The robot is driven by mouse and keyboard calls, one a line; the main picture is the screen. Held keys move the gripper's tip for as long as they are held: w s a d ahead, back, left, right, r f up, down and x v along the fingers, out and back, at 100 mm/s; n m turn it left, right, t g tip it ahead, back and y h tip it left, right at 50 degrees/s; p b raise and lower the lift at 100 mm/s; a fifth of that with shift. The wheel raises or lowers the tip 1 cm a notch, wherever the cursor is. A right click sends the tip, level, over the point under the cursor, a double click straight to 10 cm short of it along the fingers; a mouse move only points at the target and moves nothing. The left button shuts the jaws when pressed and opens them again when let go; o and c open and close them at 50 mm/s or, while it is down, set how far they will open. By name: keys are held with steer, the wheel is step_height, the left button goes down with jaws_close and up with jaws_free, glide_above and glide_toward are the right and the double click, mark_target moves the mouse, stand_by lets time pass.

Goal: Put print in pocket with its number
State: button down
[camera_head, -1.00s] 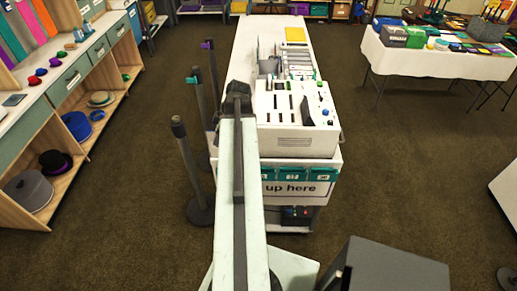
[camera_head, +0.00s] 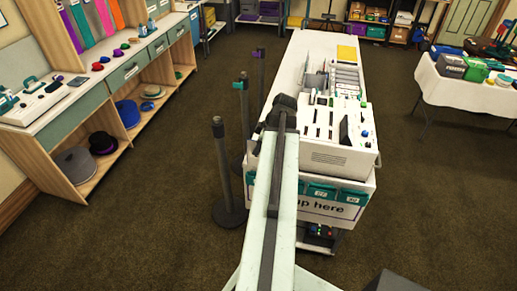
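A row of teal pockets (camera_head: 322,191) hangs on the front of the white counter, above a sign ending in "up here". Small white labels show on the pockets, too small to read for certain; my arm hides the left part of the row. A white machine with dark slots (camera_head: 322,128) stands on the counter above them. I cannot make out a separate print. My arm reaches forward to the counter's left front corner, ending in view at a dark joint. My gripper's fingers do not show.
Dark posts (camera_head: 224,165) stand left of the white counter (camera_head: 300,52). A wooden shelf unit (camera_head: 105,105) with hats runs along the left. A cloth-covered table (camera_head: 470,90) stands at right. Carpet (camera_head: 430,190) is clear between counter and table.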

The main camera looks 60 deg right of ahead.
mark_target(258, 157)
steer(key=shift+f+b, duration=1.9)
steer(key=shift+f, duration=0.2)
steer(key=shift+f, duration=0.25)
steer(key=shift+f+b, duration=3.2)
steer(key=shift+b, duration=0.25)
steer(key=c, duration=1.6)
jaws_free()
steer(key=shift+o, duration=0.2)
steer(key=shift+r, duration=0.1)
steer(key=p+v, duration=0.7)
steer(key=v, duration=0.1)
steer(key=shift+f, duration=0.2)
